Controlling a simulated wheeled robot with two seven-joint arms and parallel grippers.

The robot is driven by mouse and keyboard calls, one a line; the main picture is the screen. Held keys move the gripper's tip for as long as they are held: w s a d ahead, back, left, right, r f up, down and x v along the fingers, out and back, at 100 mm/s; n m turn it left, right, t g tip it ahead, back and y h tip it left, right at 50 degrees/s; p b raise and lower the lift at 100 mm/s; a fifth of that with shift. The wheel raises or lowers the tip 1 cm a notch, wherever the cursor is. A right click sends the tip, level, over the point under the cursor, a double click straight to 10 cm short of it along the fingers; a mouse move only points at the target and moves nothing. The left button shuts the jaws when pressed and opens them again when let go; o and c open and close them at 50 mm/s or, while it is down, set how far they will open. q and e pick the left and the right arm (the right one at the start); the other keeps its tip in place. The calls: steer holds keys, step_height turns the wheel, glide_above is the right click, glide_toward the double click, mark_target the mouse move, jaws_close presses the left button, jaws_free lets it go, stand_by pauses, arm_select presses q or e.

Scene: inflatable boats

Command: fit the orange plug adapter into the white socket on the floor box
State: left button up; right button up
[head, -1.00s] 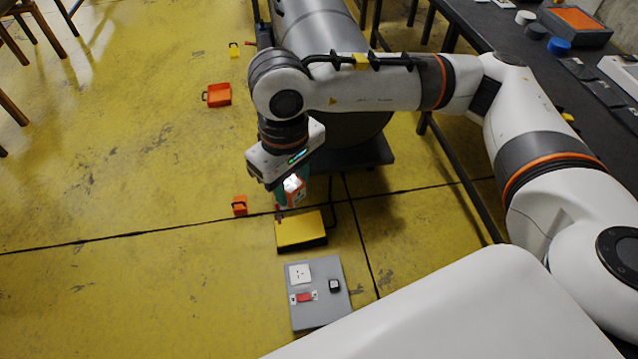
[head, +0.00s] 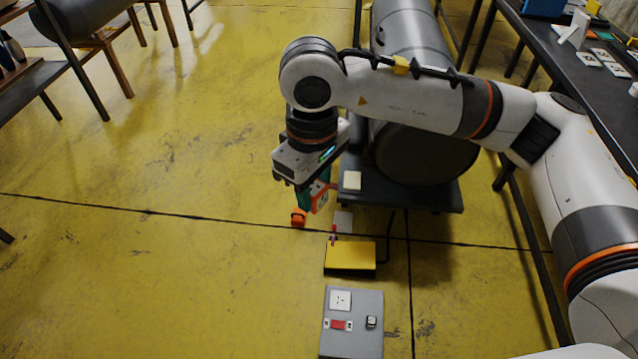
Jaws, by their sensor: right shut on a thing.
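The grey floor box (head: 362,300) lies on the yellow floor at the bottom, right of centre. The white socket (head: 340,300) is on its upper left and is uncovered. My right gripper (head: 309,192) points down, above and to the left of the floor box in the picture. The adapter is apart from the socket. My left gripper is out of view.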

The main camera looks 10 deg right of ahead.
steer(key=w+a+f+n, duration=0.3)
steer(key=f, duration=0.1)
steer(key=shift+w+a+f+n, duration=0.15)
steer(key=shift+w+a+n, duration=0.05)
steer(key=shift+n, duration=0.2)
steer(key=s+d+r+m, duration=0.6)
steer(key=d+r+m, duration=0.2)
steer(key=r, duration=0.2)
steer(key=w+a+m, duration=0.4)
steer(key=w+a, duration=0.4)
steer(key=a, duration=0.2)
steer(key=shift+m, duration=0.3)
stand_by(0.3)
